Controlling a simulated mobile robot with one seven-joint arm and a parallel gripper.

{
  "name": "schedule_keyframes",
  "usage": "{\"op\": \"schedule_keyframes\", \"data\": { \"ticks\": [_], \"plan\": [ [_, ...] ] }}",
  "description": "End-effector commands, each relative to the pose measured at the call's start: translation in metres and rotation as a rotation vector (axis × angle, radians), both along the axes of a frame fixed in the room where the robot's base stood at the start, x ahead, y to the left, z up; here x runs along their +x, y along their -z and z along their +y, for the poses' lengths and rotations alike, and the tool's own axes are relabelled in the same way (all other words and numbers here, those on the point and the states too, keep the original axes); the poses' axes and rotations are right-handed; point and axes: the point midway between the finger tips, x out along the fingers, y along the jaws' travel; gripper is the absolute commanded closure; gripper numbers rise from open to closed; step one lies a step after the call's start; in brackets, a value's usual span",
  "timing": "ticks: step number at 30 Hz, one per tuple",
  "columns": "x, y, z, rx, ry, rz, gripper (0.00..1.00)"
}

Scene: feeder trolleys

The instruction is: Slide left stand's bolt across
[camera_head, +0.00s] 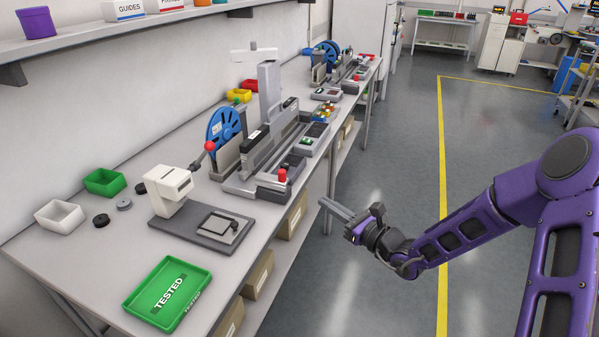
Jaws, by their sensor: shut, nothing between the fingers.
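The nearer feeder stand (262,150), at the left of the two on the bench, is a grey fixture with a tall post and a blue reel (223,127). A red knob (283,175) stands upright at its front end, and another red ball knob (210,146) sits on a lever at its left. I cannot tell which part is the bolt. My gripper (324,204) is shut and empty, over the aisle just right of the bench edge. It is apart from the stand, to the right of and below the front red knob in the picture.
A similar stand (328,62) is farther along the bench (110,250). A white device (172,190) on a dark base, a green TESTED tray (168,293) and small bins stand nearer. A shelf (75,43) overhangs at upper left. The aisle floor (400,130) is clear.

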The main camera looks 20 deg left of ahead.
Motion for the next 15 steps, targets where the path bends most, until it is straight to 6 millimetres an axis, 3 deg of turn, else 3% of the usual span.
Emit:
{"op": "schedule_keyframes", "data": {
  "ticks": [15],
  "plan": [
    [0.048,0.001,0.085,-0.001,-0.005,-0.002,1.0]
  ]
}}
